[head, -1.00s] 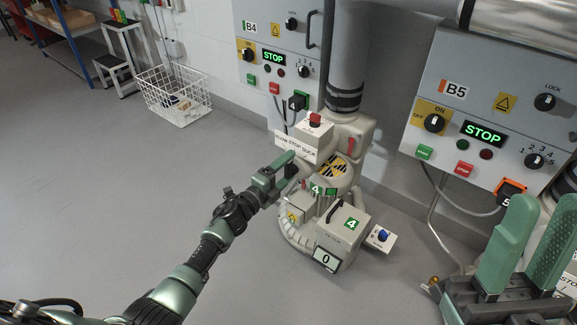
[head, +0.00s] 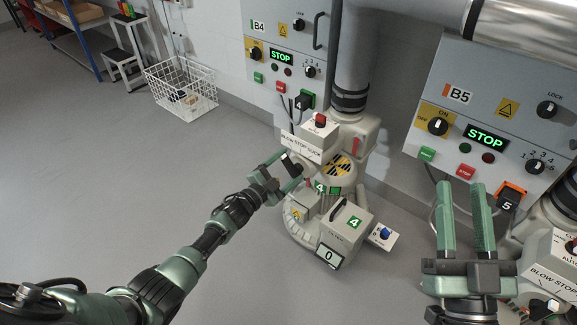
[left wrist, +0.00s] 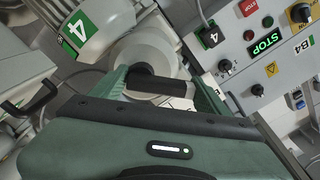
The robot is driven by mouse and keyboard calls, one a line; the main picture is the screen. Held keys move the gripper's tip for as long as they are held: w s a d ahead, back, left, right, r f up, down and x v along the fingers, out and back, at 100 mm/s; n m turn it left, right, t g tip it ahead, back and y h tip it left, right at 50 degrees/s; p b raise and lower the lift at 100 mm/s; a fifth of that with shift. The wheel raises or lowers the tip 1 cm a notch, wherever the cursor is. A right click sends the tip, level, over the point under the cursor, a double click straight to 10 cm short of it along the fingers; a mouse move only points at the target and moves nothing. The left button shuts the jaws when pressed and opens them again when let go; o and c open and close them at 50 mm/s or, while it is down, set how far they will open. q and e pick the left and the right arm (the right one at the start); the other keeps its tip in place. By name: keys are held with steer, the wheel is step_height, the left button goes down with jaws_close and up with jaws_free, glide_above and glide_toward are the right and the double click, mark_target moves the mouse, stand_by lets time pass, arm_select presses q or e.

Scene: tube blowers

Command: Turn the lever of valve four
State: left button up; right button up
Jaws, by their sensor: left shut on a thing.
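The cream blower unit with green 4 labels (head: 354,222) stands on the floor at the middle of the head view. Its label 4 also shows in the left wrist view (left wrist: 75,31). My left gripper (head: 290,168) is at the unit's left side, below the BLOW STOP SUCK box (head: 301,146). In the left wrist view my left gripper (left wrist: 160,88) has its fingers on either side of a black lever handle (left wrist: 165,87), in front of a round pale valve body (left wrist: 150,55); it is shut on that handle. My right gripper (head: 466,220) is open and empty, fingers up.
Panel B4 (head: 268,60) and panel B5 (head: 460,75), both showing STOP, are on the wall. Another unit (head: 552,255) stands right of my right gripper. A white wire basket (head: 182,92) is at the back left. The floor on the left is clear.

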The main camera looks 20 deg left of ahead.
arm_select(q)
steer(key=shift+w+a+r+n, duration=0.1)
steer(key=shift+a+r+n, duration=0.1)
steer(key=shift+n, duration=0.1)
arm_select(e)
steer(key=shift+w+f, duration=0.15)
steer(key=shift+f, duration=0.15)
arm_select(q)
steer(key=o, duration=1.3)
steer(key=shift+f, duration=0.15)
steer(key=shift+s, duration=0.3)
steer(key=shift+p+v, duration=1.45)
steer(key=shift+v, duration=2.2)
arm_select(e)
step_height(320, 180, down, 12)
steer(key=d+g+h, duration=0.1)
steer(key=g+h, duration=0.1)
steer(key=g, duration=0.5)
steer(key=shift+w+d+f+g+h, duration=0.2)
steer(key=shift+w+d+g+h, duration=0.05)
steer(key=shift+d+g+h, duration=0.1)
